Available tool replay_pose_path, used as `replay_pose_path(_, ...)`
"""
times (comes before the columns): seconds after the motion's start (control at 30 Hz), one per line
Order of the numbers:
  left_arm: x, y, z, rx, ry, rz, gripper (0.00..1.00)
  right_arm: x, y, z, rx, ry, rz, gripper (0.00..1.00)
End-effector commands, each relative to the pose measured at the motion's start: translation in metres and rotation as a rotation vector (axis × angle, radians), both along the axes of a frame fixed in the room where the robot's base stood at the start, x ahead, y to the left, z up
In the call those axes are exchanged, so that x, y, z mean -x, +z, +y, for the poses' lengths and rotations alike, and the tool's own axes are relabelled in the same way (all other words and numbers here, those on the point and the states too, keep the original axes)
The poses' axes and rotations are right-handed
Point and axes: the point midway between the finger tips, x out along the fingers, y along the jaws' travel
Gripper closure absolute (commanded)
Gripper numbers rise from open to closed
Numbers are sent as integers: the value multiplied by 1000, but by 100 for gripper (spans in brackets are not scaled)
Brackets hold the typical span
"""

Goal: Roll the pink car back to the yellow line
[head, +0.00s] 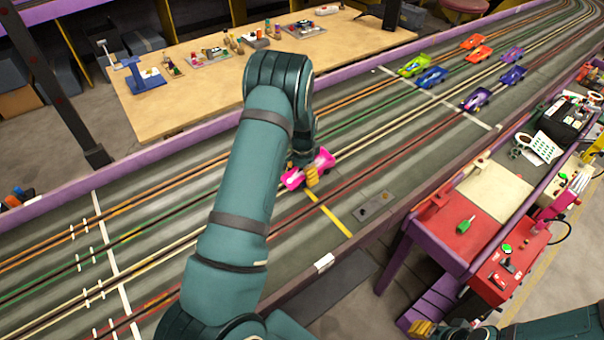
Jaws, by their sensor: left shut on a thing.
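The pink car (322,160) is on the slot track, in one of the middle lanes. My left gripper (309,174) reaches down from above and is shut on it, with a yellow finger on the near side. The gripper and forearm hide part of the car. The short yellow line (332,216) crosses the near lanes, its upper end right by the car's near side. Whether the car overlaps the line is hard to tell. My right gripper (424,328) is at the bottom edge, away from the track; only its yellow finger area shows, so its opening is unclear.
Several other cars, such as the green car (414,65) and a dark blue car (475,99), stand farther up the track near a white line (440,100). A red-topped purple cart (440,232) stands at the near right. A wooden table (190,109) lies beyond the purple barrier.

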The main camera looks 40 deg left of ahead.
Motion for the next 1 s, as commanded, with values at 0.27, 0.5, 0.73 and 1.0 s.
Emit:
replay_pose_path(0.27, -13, -1, -4, 0, -2, -1, 73, 0, -4, 0, 0, 0, 0, 62)
replay_pose_path(0.5, -25, -1, -7, -1, -2, 0, 73, 0, -8, 0, 0, 0, 0, 62)
replay_pose_path(0.73, -36, -1, -10, -1, -1, -1, 73, 0, -11, 0, 0, 0, 0, 62)
replay_pose_path(1.0, -38, 0, -11, 0, 0, 0, 73, 0, -11, 0, 0, 0, 0, 62)
